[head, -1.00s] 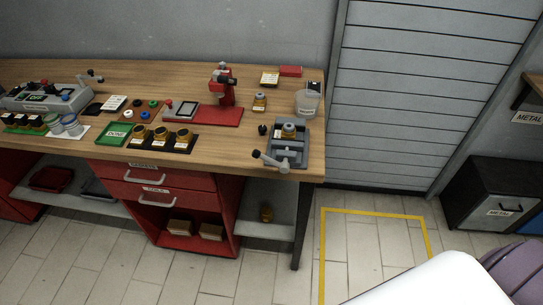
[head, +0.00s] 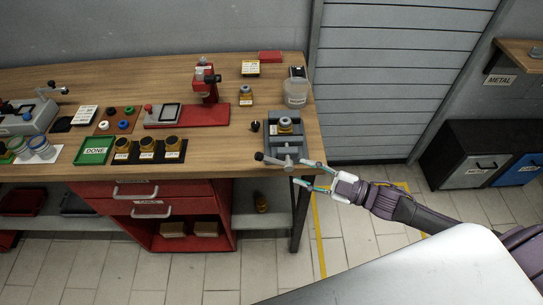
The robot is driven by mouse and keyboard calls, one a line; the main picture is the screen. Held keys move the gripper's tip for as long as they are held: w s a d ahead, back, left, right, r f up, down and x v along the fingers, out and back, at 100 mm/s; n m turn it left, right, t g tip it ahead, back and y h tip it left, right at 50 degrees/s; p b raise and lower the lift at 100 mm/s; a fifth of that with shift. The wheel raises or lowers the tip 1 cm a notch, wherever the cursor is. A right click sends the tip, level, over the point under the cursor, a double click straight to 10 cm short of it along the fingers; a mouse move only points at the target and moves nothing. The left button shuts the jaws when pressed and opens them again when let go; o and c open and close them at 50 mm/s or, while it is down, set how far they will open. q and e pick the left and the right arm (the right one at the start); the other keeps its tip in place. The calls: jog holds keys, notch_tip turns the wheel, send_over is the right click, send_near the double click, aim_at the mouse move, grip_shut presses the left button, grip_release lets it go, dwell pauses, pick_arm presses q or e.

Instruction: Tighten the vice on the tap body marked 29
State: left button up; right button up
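The grey vice (head: 284,142) stands at the right front corner of the wooden bench. A brass tap body with a grey top (head: 286,125) sits between its jaws; any number on it is too small to read. The vice's handle bar (head: 276,161) is at its front, with a dark knob at its left end. My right gripper (head: 304,174) reaches in from the right. Its two fingers are spread apart, one just by the right end of the handle, one lower in front of the bench edge. Whether it touches the handle cannot be told. My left gripper is not in view.
A red press (head: 209,100) stands behind and left of the vice. A green DONE tray (head: 96,150) and a black holder with brass parts (head: 147,157) lie to its left. A clear tub (head: 295,93) stands behind it. Drawers (head: 149,199) are below the bench.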

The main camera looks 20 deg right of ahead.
aim_at(273, 161)
jog(key=p+x, duration=0.2)
jog(key=x, duration=0.6)
jog(key=shift+w+a+r, duration=0.1)
jog(key=shift+w+a, duration=0.15)
jog(key=shift+w, duration=0.05)
jog(key=shift+w+a, duration=0.5)
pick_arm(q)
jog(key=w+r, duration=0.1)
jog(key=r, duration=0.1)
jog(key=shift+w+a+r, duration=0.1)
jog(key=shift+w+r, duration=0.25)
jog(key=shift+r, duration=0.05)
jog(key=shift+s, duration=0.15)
pick_arm(e)
jog(key=shift+c, duration=0.2)
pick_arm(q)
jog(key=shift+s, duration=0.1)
pick_arm(e)
grip_shut()
